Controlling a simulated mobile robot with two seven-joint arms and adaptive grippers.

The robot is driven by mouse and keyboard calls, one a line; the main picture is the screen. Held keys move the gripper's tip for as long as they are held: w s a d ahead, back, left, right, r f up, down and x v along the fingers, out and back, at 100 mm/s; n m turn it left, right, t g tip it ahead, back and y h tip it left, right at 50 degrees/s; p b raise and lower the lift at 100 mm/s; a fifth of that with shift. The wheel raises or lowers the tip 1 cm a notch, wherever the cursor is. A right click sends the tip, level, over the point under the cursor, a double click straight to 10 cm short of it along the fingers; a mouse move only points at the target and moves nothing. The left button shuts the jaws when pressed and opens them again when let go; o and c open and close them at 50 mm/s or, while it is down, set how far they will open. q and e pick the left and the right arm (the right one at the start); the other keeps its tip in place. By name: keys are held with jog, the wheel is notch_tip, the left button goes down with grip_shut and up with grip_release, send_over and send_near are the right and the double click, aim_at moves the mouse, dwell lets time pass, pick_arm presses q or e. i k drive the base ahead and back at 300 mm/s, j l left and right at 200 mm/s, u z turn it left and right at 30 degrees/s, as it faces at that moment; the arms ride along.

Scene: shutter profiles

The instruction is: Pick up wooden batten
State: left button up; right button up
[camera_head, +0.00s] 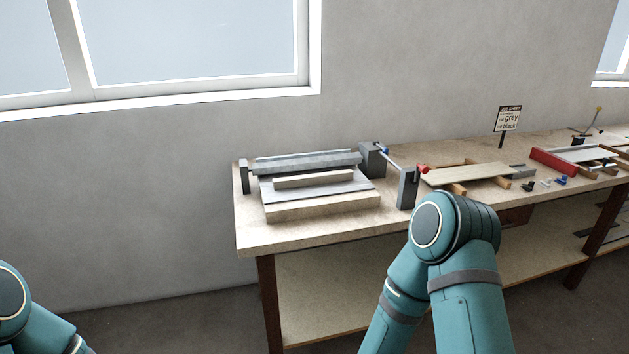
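A pale wooden batten (314,180) lies lengthwise on a grey panel (318,193) at the left end of the workbench. A long grey profile (305,163) runs just behind it. The panel rests on a thick pale block (322,206). My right arm rises at the lower middle, in front of the bench, and my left arm shows only at the lower left corner. Neither gripper is in view, and no gripper is seen at the batten.
The workbench (290,235) stands against the wall. Grey upright blocks (408,188) flank the batten area. A wooden board (468,174), a red bar (553,162) and small parts lie to the right. A small sign (509,118) stands at the back. The bench's front left corner is clear.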

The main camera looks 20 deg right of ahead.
aim_at(343, 175)
jog(key=i+j, duration=0.1)
jog(key=i, duration=0.55)
jog(key=i+z, duration=0.25)
jog(key=z, duration=0.25)
jog(key=i+j+z, duration=0.2)
jog(key=z, duration=0.3)
